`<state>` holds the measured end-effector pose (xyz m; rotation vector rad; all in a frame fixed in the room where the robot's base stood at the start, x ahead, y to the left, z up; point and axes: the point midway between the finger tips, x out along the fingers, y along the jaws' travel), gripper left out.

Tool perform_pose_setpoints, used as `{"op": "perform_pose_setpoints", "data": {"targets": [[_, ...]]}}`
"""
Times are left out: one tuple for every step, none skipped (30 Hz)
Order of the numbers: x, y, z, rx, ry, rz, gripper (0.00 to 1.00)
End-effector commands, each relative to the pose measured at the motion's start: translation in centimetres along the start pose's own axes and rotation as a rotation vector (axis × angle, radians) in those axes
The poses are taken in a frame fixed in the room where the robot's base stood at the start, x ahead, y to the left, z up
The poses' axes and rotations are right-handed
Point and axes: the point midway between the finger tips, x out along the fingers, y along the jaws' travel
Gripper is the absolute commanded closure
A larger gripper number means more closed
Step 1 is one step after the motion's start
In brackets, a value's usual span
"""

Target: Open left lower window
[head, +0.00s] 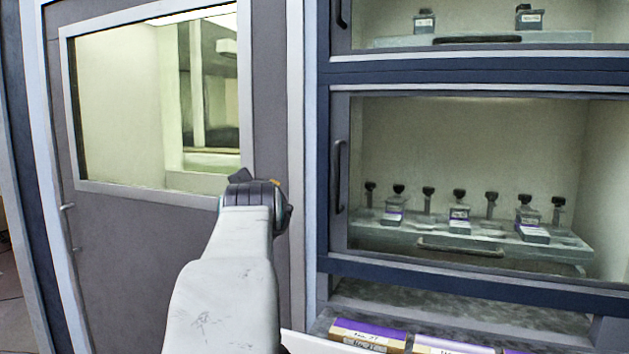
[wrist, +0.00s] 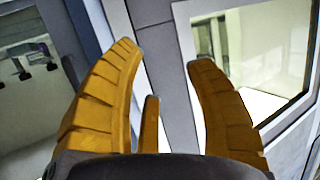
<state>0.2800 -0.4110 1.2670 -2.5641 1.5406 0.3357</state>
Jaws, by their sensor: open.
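The lower window (head: 470,150) is a clear pane in a dark frame at the right of the head view, and it looks shut. Its dark vertical handle (head: 338,177) is on the left side of the frame. My gripper (head: 258,182) is left of that handle, in front of the grey door. In the wrist view my gripper (wrist: 162,55) has its yellow fingers spread with nothing between them. Part of a window with dark-topped bottles behind it (wrist: 30,65) shows at the left there. The handle is not clearly visible in that view.
A grey door (head: 125,250) with a large pane (head: 120,100) stands at the left. Behind the lower window is a tray (head: 400,232) with several dark-topped bottles. Another window (head: 400,20) is above. Purple-topped boxes (head: 368,332) lie below, at the front.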

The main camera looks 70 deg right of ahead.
Motion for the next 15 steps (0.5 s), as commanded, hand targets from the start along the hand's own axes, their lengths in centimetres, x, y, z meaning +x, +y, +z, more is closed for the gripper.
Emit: {"op": "perform_pose_setpoints", "data": {"targets": [[0.6, 2.9, -1.0, 0.014, 0.049, 0.059, 0.51], [0.6, 4.2, -1.7, 0.020, 0.075, 0.087, 0.51], [0.7, 5.9, -2.6, 0.026, 0.107, 0.120, 0.51], [0.7, 7.0, -3.2, 0.029, 0.128, 0.143, 0.51], [0.6, 8.1, -3.8, 0.031, 0.148, 0.164, 0.51], [0.5, 9.3, -4.5, 0.034, 0.172, 0.189, 0.51], [0.4, 10.1, -4.8, 0.035, 0.187, 0.205, 0.51], [0.3, 10.9, -5.2, 0.036, 0.201, 0.220, 0.51], [0.1, 11.7, -5.7, 0.036, 0.217, 0.235, 0.51], [0.1, 12.2, -5.9, 0.037, 0.227, 0.246, 0.51], [0.0, 12.6, -6.2, 0.037, 0.234, 0.255, 0.51], [0.1, 13.1, -6.5, 0.037, 0.243, 0.263, 0.51], [0.1, 13.4, -6.6, 0.037, 0.247, 0.269, 0.51], [0.2, 13.7, -6.8, 0.038, 0.251, 0.273, 0.51], [0.5, 13.9, -7.0, 0.037, 0.255, 0.277, 0.51]]}}
